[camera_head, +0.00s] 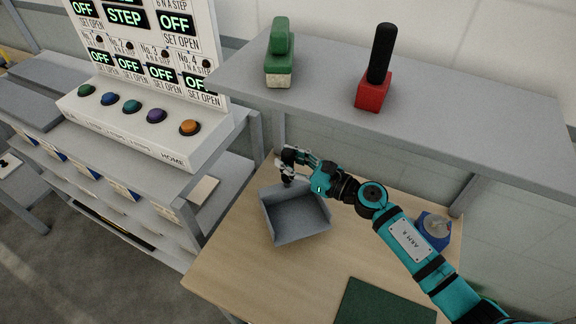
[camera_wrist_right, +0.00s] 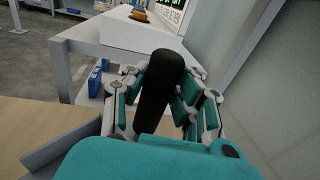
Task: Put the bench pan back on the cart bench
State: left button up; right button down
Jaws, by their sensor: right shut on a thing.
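The bench pan, a grey open-topped box (camera_head: 296,217), is over the light wooden bench top (camera_head: 240,262) in the head view. I cannot tell whether its underside touches the wood. It looks empty. My right gripper (camera_head: 288,168) is at the pan's back edge. In the right wrist view my right gripper (camera_wrist_right: 165,78) is shut on a thick black handle (camera_wrist_right: 158,98). The handle's lower end is hidden, so its join to the pan is not visible. A grey edge, likely the pan's (camera_wrist_right: 62,146), shows at the lower left there. My left gripper is not in view.
A grey shelf (camera_head: 460,110) above the back carries a green block (camera_head: 279,62) and a red block with a black handle (camera_head: 374,88). A button panel (camera_head: 140,125) stands left. A green mat (camera_head: 385,303) and a blue item (camera_head: 433,231) lie on the bench.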

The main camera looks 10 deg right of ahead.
jog(key=shift+w+f, duration=0.2)
jog(key=shift+f, duration=1.5)
jog(key=c, duration=1.1)
grip_release()
jog(key=shift+s+f, duration=0.1)
jog(key=b+v, duration=0.3)
jog(key=v, duration=0.9)
jog(key=shift+b, duration=0.3)
